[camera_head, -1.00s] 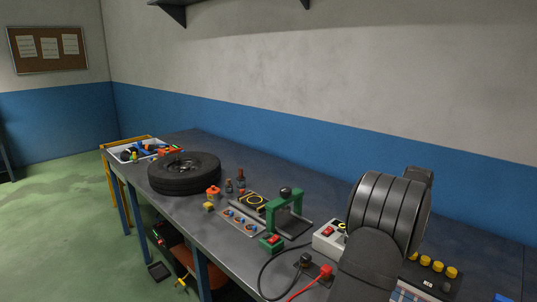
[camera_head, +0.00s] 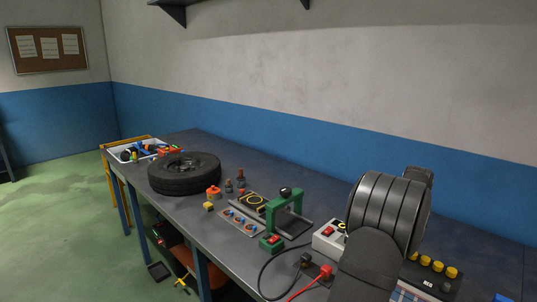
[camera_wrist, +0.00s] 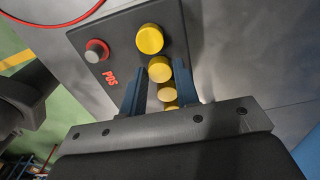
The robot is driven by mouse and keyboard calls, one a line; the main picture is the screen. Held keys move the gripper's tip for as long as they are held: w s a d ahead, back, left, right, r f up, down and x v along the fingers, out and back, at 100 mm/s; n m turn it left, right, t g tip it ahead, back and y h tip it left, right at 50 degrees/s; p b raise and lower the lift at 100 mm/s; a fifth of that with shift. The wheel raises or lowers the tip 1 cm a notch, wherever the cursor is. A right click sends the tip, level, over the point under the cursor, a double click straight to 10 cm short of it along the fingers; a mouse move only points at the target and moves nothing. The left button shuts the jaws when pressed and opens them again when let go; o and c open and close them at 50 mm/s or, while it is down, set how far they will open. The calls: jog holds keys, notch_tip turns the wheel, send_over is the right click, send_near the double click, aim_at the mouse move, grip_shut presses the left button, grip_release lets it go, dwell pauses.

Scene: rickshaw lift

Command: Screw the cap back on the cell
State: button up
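The battery (camera_head: 432,283) stands at the right end of the bench, partly cut off by the picture edge. Several yellow caps (camera_head: 437,266) sit in a row on its top. In the wrist view the dark battery top (camera_wrist: 112,31) carries the row of yellow caps and a round grey terminal in a red ring beside the letters POS. My gripper (camera_wrist: 158,66) has its two blue fingers apart, on either side of a yellow cap (camera_wrist: 160,69). I cannot tell whether they touch it. In the head view my arm hides the gripper.
A grey box with a red switch (camera_head: 328,236), a red plug (camera_head: 326,271) and black and red cables lie left of my arm. A green press (camera_head: 288,212), a tire (camera_head: 184,174) and a parts tray (camera_head: 122,153) stand farther along the bench. The bench behind the battery is bare.

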jog(key=n, duration=0.6)
jog(key=shift+n, duration=0.3)
jog(key=c, duration=0.4)
jog(key=shift+c, duration=0.3)
jog(key=m, duration=0.6)
jog(key=shift+m, duration=0.4)
jog(key=m, duration=0.6)
